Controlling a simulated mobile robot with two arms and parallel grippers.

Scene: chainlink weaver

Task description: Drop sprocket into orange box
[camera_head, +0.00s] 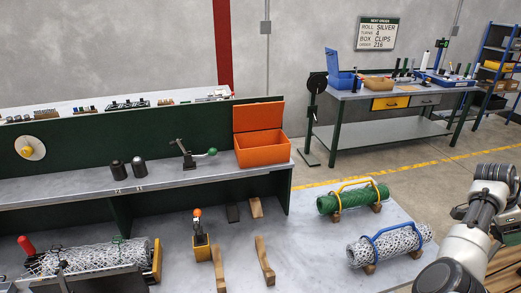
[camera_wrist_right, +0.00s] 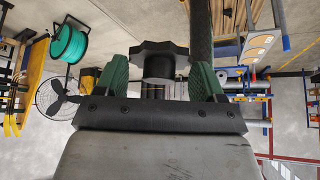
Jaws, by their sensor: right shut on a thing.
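The orange box (camera_head: 264,158) stands on the right end of the grey bench in the head view, with its lid tilted up and open at the back. Its inside floor is mostly hidden by the front wall. My right gripper (camera_wrist_right: 162,76) has green fingers and is shut on the sprocket (camera_wrist_right: 160,48), a dark toothed disc with a round hub. The sprocket sits between the fingers in the right wrist view. In the head view my right arm is at the right edge, well to the right of the orange box, and the sprocket cannot be made out there. My left gripper is not in view.
A lever clamp with a green knob (camera_head: 212,151) and two dark cylinders (camera_head: 139,167) stand left of the box. A green mesh roll (camera_head: 352,199) and a silver mesh roll (camera_head: 389,245) lie on the lower surface. A second table (camera_head: 425,88) stands behind.

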